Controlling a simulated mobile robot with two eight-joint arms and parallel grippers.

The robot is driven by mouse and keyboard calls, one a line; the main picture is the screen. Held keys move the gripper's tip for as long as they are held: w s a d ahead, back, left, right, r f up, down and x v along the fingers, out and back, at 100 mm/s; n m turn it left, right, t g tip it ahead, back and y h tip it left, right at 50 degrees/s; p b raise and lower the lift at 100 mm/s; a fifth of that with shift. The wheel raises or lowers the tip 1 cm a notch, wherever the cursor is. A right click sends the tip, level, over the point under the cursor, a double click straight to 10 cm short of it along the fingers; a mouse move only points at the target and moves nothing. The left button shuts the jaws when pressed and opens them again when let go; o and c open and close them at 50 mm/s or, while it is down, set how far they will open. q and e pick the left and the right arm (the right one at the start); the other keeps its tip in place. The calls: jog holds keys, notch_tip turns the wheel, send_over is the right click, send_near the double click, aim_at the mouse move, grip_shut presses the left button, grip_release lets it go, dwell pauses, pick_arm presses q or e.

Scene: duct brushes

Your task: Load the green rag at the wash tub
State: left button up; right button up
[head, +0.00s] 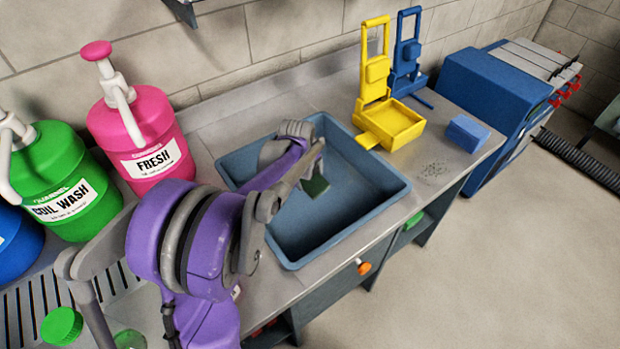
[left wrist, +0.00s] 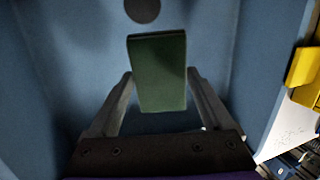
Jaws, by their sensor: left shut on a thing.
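The green rag (head: 315,186) is a small dark green block-like piece, held over the blue-grey wash tub (head: 379,213). In the left wrist view the rag (left wrist: 158,75) stands out between the two fingers, with the tub's blue walls (left wrist: 60,50) around it. My left gripper (head: 312,172) is shut on the rag, inside the outline of the tub's opening in the head view. How far the rag is above the tub floor cannot be told. My right gripper is not in view.
Pink FRESH (head: 155,150) and green COIL WASH (head: 60,185) pump jugs stand at left. A yellow wringer-like holder (head: 398,122), a blue one (head: 407,62) and a blue block (head: 467,133) are right of the tub. A green item (head: 413,221) lies under the counter.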

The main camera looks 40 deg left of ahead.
pick_arm(q)
jog(key=shift+r, duration=0.1)
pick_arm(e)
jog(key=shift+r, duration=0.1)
pick_arm(q)
jog(key=shift+r+p, duration=1.7)
jog(key=shift+r, duration=0.95)
notch_tip(320, 180, up, 4)
jog(key=shift+r+p, duration=0.2)
jog(key=shift+p, duration=0.9)
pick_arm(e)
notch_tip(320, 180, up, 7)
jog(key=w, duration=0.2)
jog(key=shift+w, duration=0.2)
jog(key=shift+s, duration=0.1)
pick_arm(q)
notch_tip(320, 180, up, 4)
jog(key=p, duration=0.2)
send_over(310, 179)
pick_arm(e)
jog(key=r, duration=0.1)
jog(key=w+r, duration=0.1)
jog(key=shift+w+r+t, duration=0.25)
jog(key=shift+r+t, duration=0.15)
pick_arm(q)
jog(key=shift+s, duration=0.15)
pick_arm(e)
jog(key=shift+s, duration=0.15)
